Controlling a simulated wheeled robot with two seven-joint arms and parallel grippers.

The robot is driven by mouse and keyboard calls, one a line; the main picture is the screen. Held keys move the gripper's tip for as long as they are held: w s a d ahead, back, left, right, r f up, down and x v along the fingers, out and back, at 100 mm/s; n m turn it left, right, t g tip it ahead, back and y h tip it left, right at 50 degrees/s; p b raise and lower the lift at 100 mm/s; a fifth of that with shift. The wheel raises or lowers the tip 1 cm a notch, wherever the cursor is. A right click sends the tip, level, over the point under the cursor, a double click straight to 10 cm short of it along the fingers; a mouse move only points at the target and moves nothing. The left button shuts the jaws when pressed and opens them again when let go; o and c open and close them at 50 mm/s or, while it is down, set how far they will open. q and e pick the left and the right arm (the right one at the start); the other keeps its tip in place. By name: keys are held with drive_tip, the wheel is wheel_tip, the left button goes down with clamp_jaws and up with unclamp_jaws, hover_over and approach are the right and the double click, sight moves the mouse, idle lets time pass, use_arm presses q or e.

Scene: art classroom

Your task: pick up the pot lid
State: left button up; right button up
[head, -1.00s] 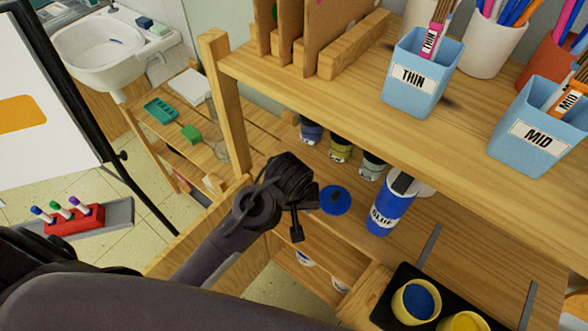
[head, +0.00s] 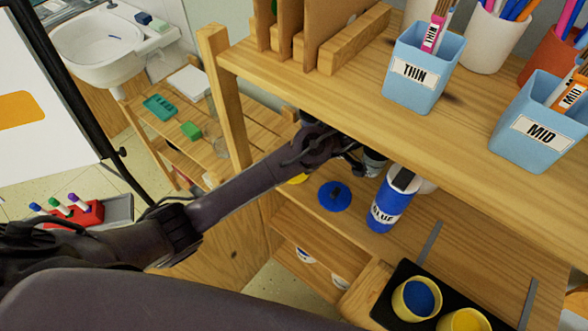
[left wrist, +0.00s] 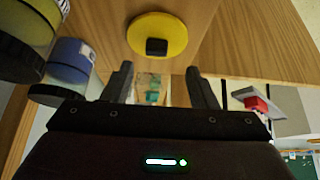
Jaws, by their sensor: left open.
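A yellow round lid with a black knob (left wrist: 157,36) lies on the wooden shelf surface in the left wrist view, just beyond my left fingertips. In the head view only a yellow sliver (head: 298,180) shows below my arm. A blue round lid with a dark knob (head: 335,196) lies on the lower shelf board, left of the blue glue bottle (head: 391,200). My left gripper (left wrist: 162,84) is open with nothing between its fingers; in the head view it is mostly hidden under the upper shelf. My right gripper is not in view.
A black tray (head: 385,312) holds an open blue paint pot (head: 417,298) and an open yellow one (head: 464,321). Jars (left wrist: 72,60) stand close beside my left gripper. The upper shelf (head: 340,95) overhangs it, carrying blue THIN (head: 424,68) and MID (head: 536,125) cups.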

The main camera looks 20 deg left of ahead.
use_arm(q)
drive_tip(key=shift+w+a+f+p, duration=0.15)
drive_tip(key=shift+a+f+p, duration=0.15)
drive_tip(key=shift+f, duration=0.15)
drive_tip(key=x, duration=0.1)
drive_tip(key=p+x, duration=0.1)
drive_tip(key=x, duration=0.1)
drive_tip(key=shift+w+d+f, duration=0.1)
drive_tip(key=shift+w+f, duration=0.1)
drive_tip(key=shift+f, duration=0.5)
drive_tip(key=c, duration=1)
drive_tip(key=shift+c, duration=0.2)
